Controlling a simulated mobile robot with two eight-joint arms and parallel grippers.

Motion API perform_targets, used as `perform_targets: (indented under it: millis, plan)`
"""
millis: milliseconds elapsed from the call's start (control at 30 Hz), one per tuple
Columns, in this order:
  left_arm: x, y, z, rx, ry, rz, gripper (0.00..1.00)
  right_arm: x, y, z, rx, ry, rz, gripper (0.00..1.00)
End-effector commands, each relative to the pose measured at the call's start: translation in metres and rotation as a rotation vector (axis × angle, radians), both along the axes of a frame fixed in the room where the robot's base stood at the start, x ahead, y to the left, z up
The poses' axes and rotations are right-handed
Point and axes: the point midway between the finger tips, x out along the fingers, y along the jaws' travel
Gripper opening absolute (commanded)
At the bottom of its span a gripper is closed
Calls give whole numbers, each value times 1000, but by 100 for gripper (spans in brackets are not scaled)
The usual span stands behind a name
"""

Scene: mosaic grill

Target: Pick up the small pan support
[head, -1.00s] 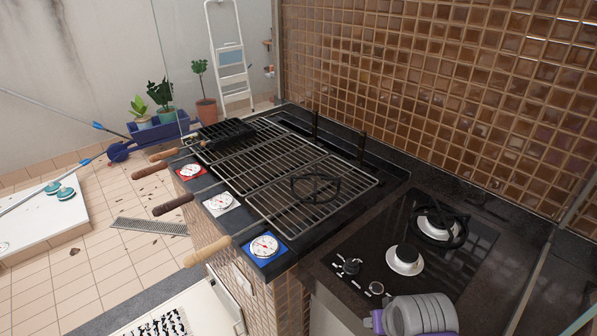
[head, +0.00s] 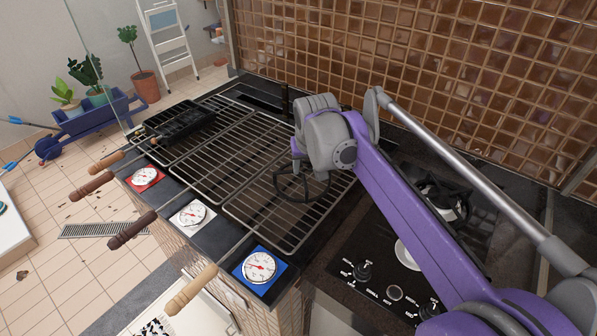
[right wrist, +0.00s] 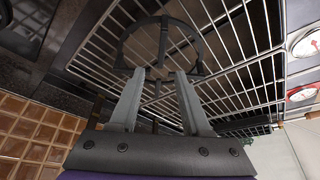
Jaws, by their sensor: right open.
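The small pan support (head: 302,198) is a black ring with inner prongs. It lies on the right part of the grill grate (head: 250,208). In the right wrist view the pan support (right wrist: 163,42) shows just beyond the fingertips. My right gripper (right wrist: 160,76) is open and empty, with its two grey fingers pointing at the near side of the ring. In the head view my right wrist is above the support and hides part of it, and the fingers are mostly hidden. My left gripper is not in view.
A black stove (head: 372,262) with knobs is right of the grill; my right arm crosses above it. Another black support (head: 459,192) sits on its back burner. Skewers with wooden handles and dials (head: 260,266) line the grill's front. A tiled wall (head: 420,70) stands behind.

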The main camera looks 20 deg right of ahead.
Motion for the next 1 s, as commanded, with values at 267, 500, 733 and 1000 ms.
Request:
perform_targets:
  millis: [267,500,733,1000]
  plan:
    - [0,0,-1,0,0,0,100,9,-2,-24,0,-1,0,48]
    - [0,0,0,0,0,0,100,21,-5,-57,-1,-1,1,48]
    - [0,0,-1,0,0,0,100,24,-6,-67,-1,-1,1,48]
    - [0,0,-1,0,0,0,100,24,-6,-66,-1,-1,1,20]
